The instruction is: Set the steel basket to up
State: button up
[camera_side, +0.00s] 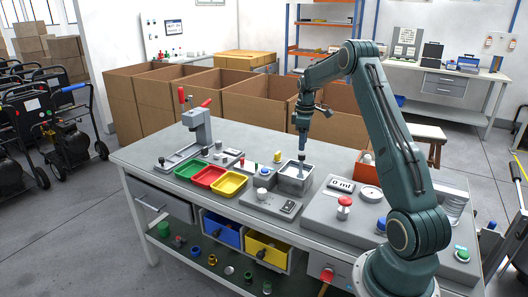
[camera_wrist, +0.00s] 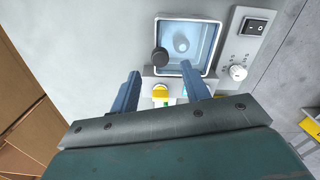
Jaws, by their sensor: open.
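A square steel tank (camera_wrist: 214,50) shows in the wrist view, with pale blue inside and a small round shape on its floor. It also shows in the side view (camera_side: 295,188). I cannot clearly tell the steel basket apart from the tank. A dark round knob (camera_wrist: 160,57) stands at the tank's left edge in the wrist view, perhaps the basket's handle. My gripper (camera_wrist: 160,84) is open, its two blue-grey fingers apart with nothing held between them. In the side view my gripper (camera_side: 302,150) points down above the tank, and my arm partly hides it.
A white dial (camera_wrist: 237,72) and black switch (camera_wrist: 256,26) sit beside the tank. A yellow-topped part (camera_wrist: 160,93) shows between the fingers. Green, red and yellow trays (camera_side: 208,177) and a lever press (camera_side: 198,125) stand left. A red button (camera_side: 344,203) stands right.

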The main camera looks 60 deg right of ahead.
aim_at(302, 154)
jog(key=shift+f, duration=2.4)
jog(key=shift+r, duration=0.1)
grip_shut()
